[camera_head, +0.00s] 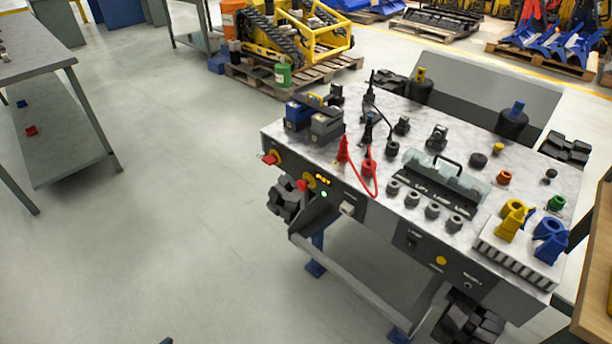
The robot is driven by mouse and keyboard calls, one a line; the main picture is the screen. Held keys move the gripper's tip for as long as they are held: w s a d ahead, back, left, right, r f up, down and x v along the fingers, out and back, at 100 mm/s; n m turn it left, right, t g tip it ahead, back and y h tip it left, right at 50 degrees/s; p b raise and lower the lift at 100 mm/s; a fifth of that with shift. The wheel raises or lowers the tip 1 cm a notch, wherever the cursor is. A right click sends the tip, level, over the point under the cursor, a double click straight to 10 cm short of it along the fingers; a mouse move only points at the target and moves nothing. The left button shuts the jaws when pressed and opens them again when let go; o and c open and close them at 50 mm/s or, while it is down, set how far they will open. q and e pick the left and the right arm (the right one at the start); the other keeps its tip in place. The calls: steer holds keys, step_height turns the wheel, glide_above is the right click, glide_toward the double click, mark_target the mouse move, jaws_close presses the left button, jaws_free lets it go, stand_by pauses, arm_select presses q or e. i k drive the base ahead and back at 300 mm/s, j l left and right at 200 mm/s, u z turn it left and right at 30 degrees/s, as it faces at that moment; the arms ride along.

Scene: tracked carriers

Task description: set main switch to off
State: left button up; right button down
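The workbench (375,222) has a marbled top and a dark front panel. No readable label shows which is the main switch, and the handle positions are too small to tell. Small yellow lights (322,179) and a green light (323,195) glow beside the second knob. Neither of my grippers can be made out; a small dark part at the bottom edge is unclear.
Blue and grey boxes (326,127), a red cable (366,180), and yellow and blue clamps (511,222) stand on the bench. A grey table (32,50) stands left. The floor (180,230) between is clear.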

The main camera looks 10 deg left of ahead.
mark_target(270, 159)
steer(key=i+j+u, duration=0.15)
steer(key=j+u, duration=0.2)
steer(key=i+j+u, duration=0.15)
steer(key=j+u, duration=0.15)
steer(key=j, duration=0.15)
steer(key=i+j+u, duration=0.35)
steer(key=k, duration=0.1)
